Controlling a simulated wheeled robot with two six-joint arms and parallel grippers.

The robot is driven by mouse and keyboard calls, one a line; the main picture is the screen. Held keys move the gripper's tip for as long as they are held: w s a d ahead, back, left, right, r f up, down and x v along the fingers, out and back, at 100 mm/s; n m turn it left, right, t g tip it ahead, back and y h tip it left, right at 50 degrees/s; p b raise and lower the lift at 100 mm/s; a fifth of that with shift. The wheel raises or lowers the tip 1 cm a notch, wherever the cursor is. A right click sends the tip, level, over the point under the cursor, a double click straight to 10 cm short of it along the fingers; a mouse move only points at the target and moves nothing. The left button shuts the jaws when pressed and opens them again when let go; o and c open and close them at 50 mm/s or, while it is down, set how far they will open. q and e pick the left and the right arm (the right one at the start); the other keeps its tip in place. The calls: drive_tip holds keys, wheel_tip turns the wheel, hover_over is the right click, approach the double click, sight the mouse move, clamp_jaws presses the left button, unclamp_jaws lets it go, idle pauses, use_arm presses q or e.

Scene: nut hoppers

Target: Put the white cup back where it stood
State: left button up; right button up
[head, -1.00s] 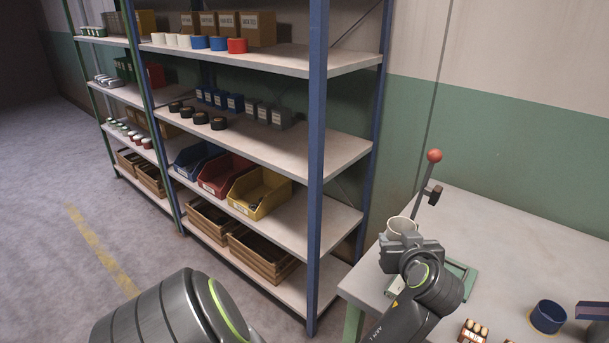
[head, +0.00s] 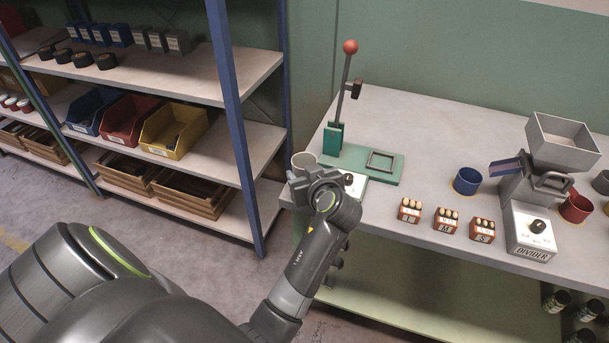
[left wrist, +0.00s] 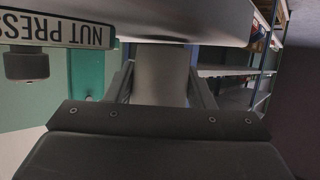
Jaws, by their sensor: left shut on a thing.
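My left gripper (head: 305,178) is shut on the white cup (head: 304,161), at the left end of the workbench (head: 420,120). The cup is upright with its open rim up, beside the green nut press (head: 362,162). The gripper and arm hide its lower part, so I cannot tell whether it touches anything below. In the left wrist view, a plain grey-white surface of the cup (left wrist: 160,78) fills the gap between the fingers. A "NUT PRESS" label (left wrist: 55,28) is close by on the left. My right gripper is not in view.
A red-knobbed lever (head: 346,85) rises behind the cup. Several small marked nut boxes (head: 446,220), a blue cup (head: 467,181), a red cup (head: 576,207) and the divider machine (head: 530,226) stand further right. A blue-posted shelf (head: 240,120) with bins is on the left.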

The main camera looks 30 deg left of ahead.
use_arm(q)
drive_tip(key=shift+f, duration=0.3)
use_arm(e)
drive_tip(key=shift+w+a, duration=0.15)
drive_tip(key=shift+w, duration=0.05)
use_arm(q)
drive_tip(key=o, duration=1)
drive_tip(key=shift+f, duration=0.1)
drive_tip(key=shift+c, duration=0.2)
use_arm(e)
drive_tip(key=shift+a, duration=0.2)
